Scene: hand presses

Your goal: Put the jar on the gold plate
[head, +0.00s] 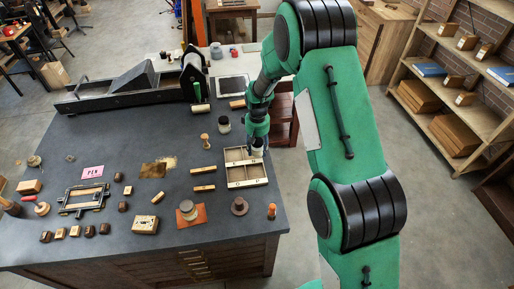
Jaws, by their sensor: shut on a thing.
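My gripper (257,144) is at the right part of the table, above the far right corner of a divided wooden tray. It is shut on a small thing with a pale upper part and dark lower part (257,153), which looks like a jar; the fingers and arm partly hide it. I cannot tell whether it touches the tray. Another jar, dark with a pale top (223,125), stands left of my gripper.
The divided wooden tray (246,184) lies at the table's right edge. Wooden bars (203,170) and a wooden-handled tool (205,141) stand between it and the gold plate. A black frame (83,199) and several small blocks lie left. A long press (130,92) fills the back.

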